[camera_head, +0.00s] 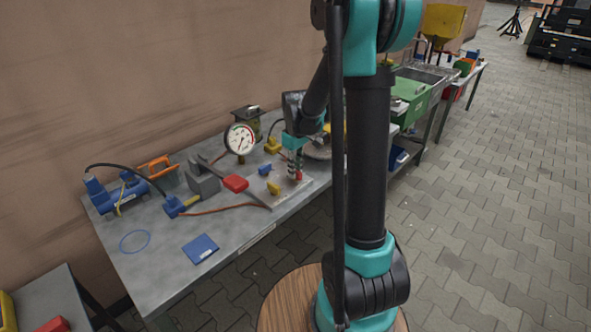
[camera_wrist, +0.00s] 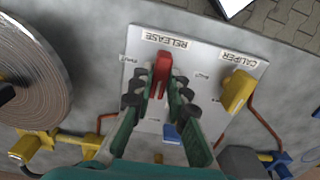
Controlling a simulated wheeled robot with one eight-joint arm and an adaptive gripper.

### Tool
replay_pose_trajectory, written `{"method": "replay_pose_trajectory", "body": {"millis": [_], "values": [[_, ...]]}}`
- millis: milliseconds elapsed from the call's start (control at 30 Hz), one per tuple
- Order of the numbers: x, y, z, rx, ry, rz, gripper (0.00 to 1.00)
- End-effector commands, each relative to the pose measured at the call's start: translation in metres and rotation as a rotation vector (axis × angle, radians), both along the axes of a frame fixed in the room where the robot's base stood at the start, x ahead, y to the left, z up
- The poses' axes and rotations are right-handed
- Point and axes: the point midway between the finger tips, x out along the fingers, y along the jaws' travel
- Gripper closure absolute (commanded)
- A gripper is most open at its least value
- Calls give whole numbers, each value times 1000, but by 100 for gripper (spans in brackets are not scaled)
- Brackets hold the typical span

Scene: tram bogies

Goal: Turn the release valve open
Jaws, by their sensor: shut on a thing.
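The release valve's red handle (camera_wrist: 163,70) sits on a light panel (camera_wrist: 205,75) beside the label "RELEASE" in the wrist view. My gripper (camera_wrist: 160,90) is shut on it, with one finger along each side. The handle's lower end is partly hidden between the fingers. In the head view my gripper (camera_head: 295,170) points down at the panel (camera_head: 292,192), and a bit of the red handle (camera_head: 299,175) shows by the fingertips. The small print by the valve is too blurred to read.
A yellow valve (camera_wrist: 238,90) labelled "CALIPER" and a blue valve (camera_wrist: 172,132) stand close to my gripper. A dial gauge (camera_head: 240,138), a red-handled lever (camera_head: 235,183) and a blue pump (camera_head: 117,193) are on the bench. The bench's front left is mostly clear around a blue booklet (camera_head: 200,249).

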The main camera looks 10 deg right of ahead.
Motion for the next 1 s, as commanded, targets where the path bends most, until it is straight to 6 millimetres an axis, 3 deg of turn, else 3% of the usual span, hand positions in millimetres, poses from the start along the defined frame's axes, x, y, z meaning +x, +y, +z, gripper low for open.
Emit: {"method": "replay_pose_trajectory", "body": {"millis": [233, 267, 400, 767, 1000], "values": [[1, 0, 0, 0, -1, 0, 100], [1, 0, 0, 0, -1, 0, 82], [0, 0, 0, -1, -1, 0, 65], [0, 0, 3, 0, 0, -1, 64], [-1, 0, 34, 0, 0, -1, 64]]}}
